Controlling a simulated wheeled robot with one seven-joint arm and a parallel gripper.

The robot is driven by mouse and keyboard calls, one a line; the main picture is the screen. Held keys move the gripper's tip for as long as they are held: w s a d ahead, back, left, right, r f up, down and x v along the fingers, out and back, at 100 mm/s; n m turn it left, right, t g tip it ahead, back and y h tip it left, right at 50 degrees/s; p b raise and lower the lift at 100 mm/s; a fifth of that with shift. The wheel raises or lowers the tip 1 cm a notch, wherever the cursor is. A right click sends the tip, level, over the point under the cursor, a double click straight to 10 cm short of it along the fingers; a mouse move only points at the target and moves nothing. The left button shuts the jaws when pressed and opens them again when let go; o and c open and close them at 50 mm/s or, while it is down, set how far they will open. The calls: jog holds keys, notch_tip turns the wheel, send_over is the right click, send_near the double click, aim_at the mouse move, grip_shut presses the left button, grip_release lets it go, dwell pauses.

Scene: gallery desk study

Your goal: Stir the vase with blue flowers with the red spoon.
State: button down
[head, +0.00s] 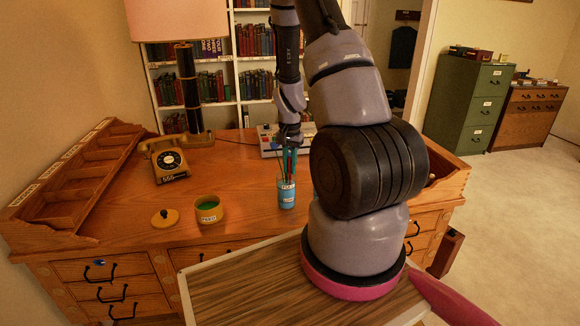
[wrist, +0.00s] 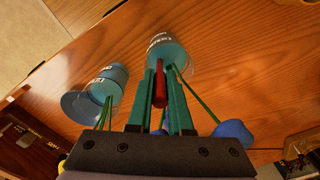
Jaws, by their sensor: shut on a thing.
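My gripper (head: 290,140) is shut on the red spoon (wrist: 159,88) and points down. The spoon also shows in the head view (head: 290,165). Its lower end reaches the mouth of a blue labelled vase (head: 287,196), which stands upright on the desk; how deep it goes is hidden. In the wrist view this vase (wrist: 166,50) has thin green stems, one leading to a blue flower (wrist: 232,132) beside my fingers. A second blue labelled vase (wrist: 112,82) stands to its left there, with a blue disc-like shape (wrist: 80,106) beside it; my arm likely hides it in the head view.
A yellow pot with green contents (head: 208,210) and its lid (head: 165,217) sit left of the vase on the desk (head: 240,165). A yellow telephone (head: 172,162) and a lamp (head: 188,90) stand farther back. A grey box (head: 268,140) is behind the vase.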

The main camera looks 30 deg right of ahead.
jog(key=shift+s, duration=0.1)
jog(key=shift+w+r, duration=0.2)
jog(key=shift+r, duration=4.1)
jog(key=shift+r, duration=0.1)
jog(key=shift+r, duration=1.9)
jog(key=shift+f, duration=0.1)
